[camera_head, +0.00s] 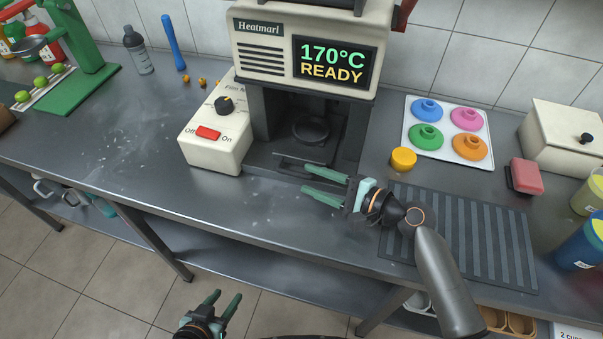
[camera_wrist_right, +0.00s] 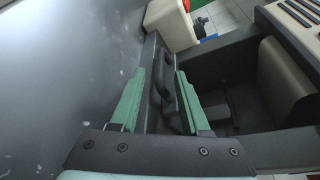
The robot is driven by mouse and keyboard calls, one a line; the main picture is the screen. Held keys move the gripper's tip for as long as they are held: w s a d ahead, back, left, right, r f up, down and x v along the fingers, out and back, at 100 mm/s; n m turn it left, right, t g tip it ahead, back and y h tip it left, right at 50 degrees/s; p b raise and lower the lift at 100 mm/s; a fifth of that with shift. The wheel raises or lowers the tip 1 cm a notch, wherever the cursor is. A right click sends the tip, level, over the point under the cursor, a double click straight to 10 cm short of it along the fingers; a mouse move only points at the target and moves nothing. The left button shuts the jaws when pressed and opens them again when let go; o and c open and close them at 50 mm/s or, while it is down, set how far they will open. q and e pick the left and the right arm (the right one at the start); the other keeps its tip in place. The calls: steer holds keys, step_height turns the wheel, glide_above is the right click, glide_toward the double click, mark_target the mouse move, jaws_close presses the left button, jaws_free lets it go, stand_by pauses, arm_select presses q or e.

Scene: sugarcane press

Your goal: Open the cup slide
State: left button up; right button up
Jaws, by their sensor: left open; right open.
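The cup slide (camera_head: 290,160) is a dark tray at the bottom of the open bay in the Heatmarl press (camera_head: 262,60). It appears pushed in, with a round dark ring (camera_head: 311,128) above it inside. In the right wrist view its black bar handle (camera_wrist_right: 164,75) stands out from the front panel. My right gripper (camera_head: 304,178) is open just in front of the slide. In the wrist view its green fingers (camera_wrist_right: 160,76) lie on either side of the handle, which they do not grip. My left gripper (camera_head: 227,294) is open and empty, low in front of the counter.
A white control box with a red switch (camera_head: 208,132) stands left of the bay. A ridged dark mat (camera_head: 470,225) lies under my right arm. A yellow round piece (camera_head: 403,159) and a tray of colored molds (camera_head: 478,157) are to the right. The front-left counter is clear.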

mark_target(303, 175)
steer(key=shift+x, duration=1.8)
steer(key=shift+w+r, duration=0.1)
steer(key=shift+r, duration=0.05)
jaws_close()
steer(key=shift+d, duration=0.1)
